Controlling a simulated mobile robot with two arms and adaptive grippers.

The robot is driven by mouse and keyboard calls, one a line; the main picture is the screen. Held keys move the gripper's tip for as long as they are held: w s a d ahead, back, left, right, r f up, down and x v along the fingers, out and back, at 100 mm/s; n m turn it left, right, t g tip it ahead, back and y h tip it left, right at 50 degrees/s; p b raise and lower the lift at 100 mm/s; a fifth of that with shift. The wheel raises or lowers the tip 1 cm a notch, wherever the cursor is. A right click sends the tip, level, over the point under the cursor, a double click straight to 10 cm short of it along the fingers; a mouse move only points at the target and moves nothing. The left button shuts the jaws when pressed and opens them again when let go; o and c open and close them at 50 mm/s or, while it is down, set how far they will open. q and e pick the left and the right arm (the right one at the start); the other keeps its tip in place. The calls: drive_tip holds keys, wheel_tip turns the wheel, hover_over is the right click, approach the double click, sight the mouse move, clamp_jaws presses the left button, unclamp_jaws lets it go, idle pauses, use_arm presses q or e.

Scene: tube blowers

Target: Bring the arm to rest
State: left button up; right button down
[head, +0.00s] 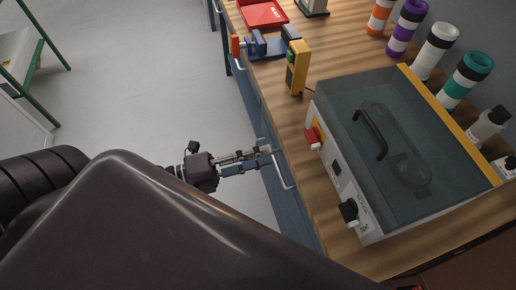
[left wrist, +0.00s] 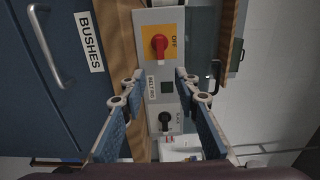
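My left gripper (head: 262,158) is in front of the workbench's front edge, over the gap between my body and the bench. It is empty. In the left wrist view its two blue-padded fingers (left wrist: 158,78) stand well apart, with nothing between them but the view of the machine's front panel beyond. My left arm's dark links fill the lower left of the head view and hide part of the floor. My right gripper is in neither view.
A machine with a clear lid (head: 405,120) stands on the wooden workbench (head: 335,45). Its red knob (left wrist: 160,43) faces the gripper. A drawer handle (head: 279,172) is close to the fingertips. A yellow device (head: 298,68) stands farther back. Open floor (head: 140,70) lies left.

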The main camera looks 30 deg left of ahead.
use_arm(q)
drive_tip(key=shift+s+a, duration=0.15)
drive_tip(key=shift+a, duration=0.1)
idle(0.3)
drive_tip(key=a+f+n+y, duration=0.4)
drive_tip(key=f+n, duration=0.1)
drive_tip(key=f, duration=0.5)
drive_tip(key=s+a+f+n+g+y, duration=0.1)
drive_tip(key=a+f+n+y, duration=0.3)
drive_tip(key=f, duration=0.6)
drive_tip(key=a+f+n+y, duration=0.3)
drive_tip(key=a+f+n, duration=0.25)
drive_tip(key=f, duration=0.45)
drive_tip(key=s+d+f+n+g+y, duration=0.15)
drive_tip(key=s+f+n+g, duration=0.4)
drive_tip(key=s+f, duration=0.7)
drive_tip(key=s+d+f+n+g, duration=0.2)
drive_tip(key=s+d+f, duration=0.1)
drive_tip(key=s+f, duration=0.2)
drive_tip(key=s+d+f+n+g, duration=0.2)
drive_tip(key=s+f, duration=0.4)
drive_tip(key=s, duration=0.4)
drive_tip(key=shift+d+n+g, duration=0.4)
drive_tip(key=shift+d+g, duration=0.25)
drive_tip(key=shift+d, duration=0.05)
